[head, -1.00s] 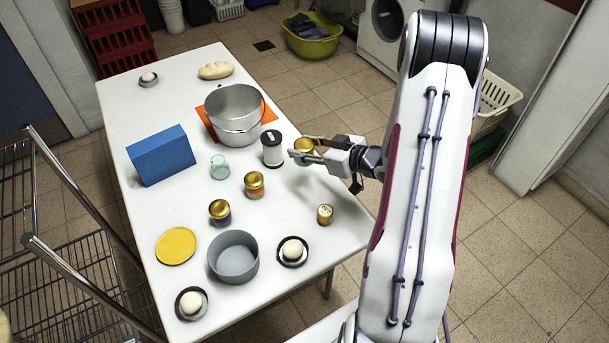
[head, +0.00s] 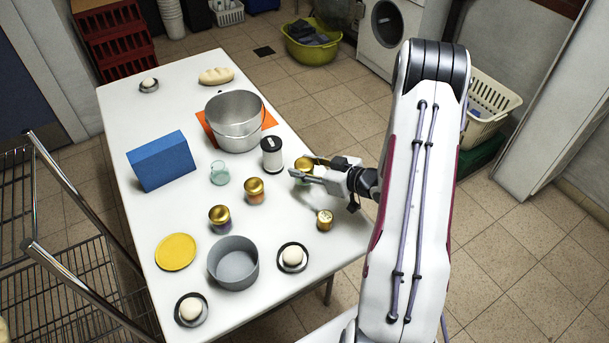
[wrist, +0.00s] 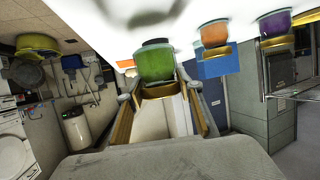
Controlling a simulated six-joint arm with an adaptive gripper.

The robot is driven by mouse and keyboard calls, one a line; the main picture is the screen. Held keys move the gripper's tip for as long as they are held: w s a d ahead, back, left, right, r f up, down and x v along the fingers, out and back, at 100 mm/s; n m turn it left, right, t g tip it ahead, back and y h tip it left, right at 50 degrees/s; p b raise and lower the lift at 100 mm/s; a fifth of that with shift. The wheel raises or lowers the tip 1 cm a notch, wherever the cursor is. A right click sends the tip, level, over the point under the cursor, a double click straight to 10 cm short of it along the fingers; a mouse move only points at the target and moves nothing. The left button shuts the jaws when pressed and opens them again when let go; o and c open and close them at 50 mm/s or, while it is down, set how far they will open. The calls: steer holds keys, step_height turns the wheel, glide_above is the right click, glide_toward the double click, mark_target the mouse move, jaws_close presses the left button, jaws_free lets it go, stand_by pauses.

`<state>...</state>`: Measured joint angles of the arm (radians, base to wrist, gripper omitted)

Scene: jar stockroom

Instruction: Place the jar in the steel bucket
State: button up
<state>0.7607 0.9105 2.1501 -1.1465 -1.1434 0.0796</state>
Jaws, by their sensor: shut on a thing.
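A green jar with a gold lid (head: 304,163) is between the fingers of my gripper (head: 304,174), near the right side of the white table. In the wrist view the green jar (wrist: 155,66) sits between the two fingertips, with its lid toward my gripper. My gripper is shut on it. I cannot tell whether its base touches the table. The steel bucket (head: 232,137) stands upright on an orange mat (head: 268,118), farther back and to the left of my gripper. Its open top looks empty.
A black-lidded canister (head: 272,154) stands between my gripper and the bucket. Gold-lidded jars (head: 254,190) (head: 220,217), a glass (head: 219,174), a small gold can (head: 325,219) and a blue box (head: 160,163) stand nearby. A grey pot (head: 233,272) is at the front.

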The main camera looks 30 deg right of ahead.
steer(key=shift+f, duration=0.1)
steer(key=shift+f, duration=1.75)
steer(key=shift+f, duration=0.15)
steer(key=o, duration=1.2)
steer(key=shift+o, duration=0.2)
steer(key=shift+s, duration=0.1)
steer(key=shift+d+v, duration=0.15)
steer(key=shift+v, duration=1.15)
steer(key=shift+d+v, duration=0.15)
steer(key=shift+v, duration=1.1)
steer(key=shift+r+v, duration=0.2)
steer(key=shift+v, duration=0.95)
steer(key=shift+r, duration=0.1)
